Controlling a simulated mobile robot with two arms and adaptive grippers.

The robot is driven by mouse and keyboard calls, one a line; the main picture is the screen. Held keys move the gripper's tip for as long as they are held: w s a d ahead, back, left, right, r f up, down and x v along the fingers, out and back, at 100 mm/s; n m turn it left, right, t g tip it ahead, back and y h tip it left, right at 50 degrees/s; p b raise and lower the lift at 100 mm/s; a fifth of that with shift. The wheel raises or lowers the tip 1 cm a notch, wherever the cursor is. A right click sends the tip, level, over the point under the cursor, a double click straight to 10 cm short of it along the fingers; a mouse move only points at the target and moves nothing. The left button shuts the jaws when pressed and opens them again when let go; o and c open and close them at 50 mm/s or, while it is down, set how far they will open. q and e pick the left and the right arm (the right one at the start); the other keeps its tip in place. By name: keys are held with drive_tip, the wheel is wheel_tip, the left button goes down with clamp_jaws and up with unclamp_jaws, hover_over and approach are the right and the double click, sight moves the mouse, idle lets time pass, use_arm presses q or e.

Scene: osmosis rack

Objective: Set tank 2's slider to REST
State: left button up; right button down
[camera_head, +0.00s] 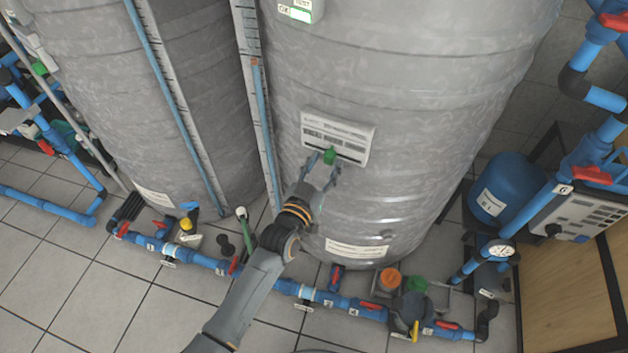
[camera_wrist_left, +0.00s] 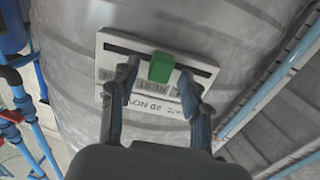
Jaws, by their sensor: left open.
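The slider plate (camera_head: 350,133) is a white label panel with a dark slot on the curved grey tank (camera_head: 400,70). Its green slider knob (camera_head: 329,156) sits near the middle of the slot. In the left wrist view the plate (camera_wrist_left: 112,42) is turned round, and the green knob (camera_wrist_left: 161,67) stands between the fingers, with lettering that seems to include REST beside it. My left gripper (camera_head: 325,170) is open around the knob, one finger on each side, with gaps visible. Whether the fingertips touch the plate is unclear. My right gripper is not in view.
A second grey tank (camera_head: 190,90) stands to the left, with gauge strips between the tanks. Another panel (camera_head: 300,10) with green is at the top. Blue pipes with red valves (camera_head: 150,243) run along the floor below. A blue vessel (camera_head: 505,188) is at right.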

use_arm(q)
drive_tip(key=v, duration=1)
drive_tip(key=shift+s, duration=0.25)
drive_tip(key=shift+a, duration=0.1)
drive_tip(key=s+a+f+g+y+p, duration=0.1)
drive_tip(key=s+a+f+g+y, duration=0.2)
drive_tip(key=f, duration=0.7)
drive_tip(key=s+a+f+n+g, duration=0.15)
drive_tip(key=s+a+f, duration=0.25)
drive_tip(key=f, duration=0.5)
drive_tip(key=s+a+f+g+y+p, duration=0.1)
drive_tip(key=s+a+f+g+y, duration=0.2)
drive_tip(key=f, duration=0.7)
drive_tip(key=s+a+f+g, duration=0.2)
drive_tip(key=s+a+f, duration=0.2)
drive_tip(key=s, duration=0.6)
drive_tip(key=s+a+f+n+g+y, duration=0.1)
drive_tip(key=s+a+f+g, duration=0.2)
drive_tip(key=s+f, duration=0.3)
drive_tip(key=s+a+f+g+y+p, duration=0.1)
drive_tip(key=s+a+f, duration=0.4)
drive_tip(key=s, duration=0.9)
drive_tip(key=shift+s+a+f+g, duration=0.2)
drive_tip(key=shift+a+g, duration=0.25)
drive_tip(key=shift+g, duration=0.3)
drive_tip(key=shift+w+n, duration=0.1)
drive_tip(key=shift+n, duration=0.15)
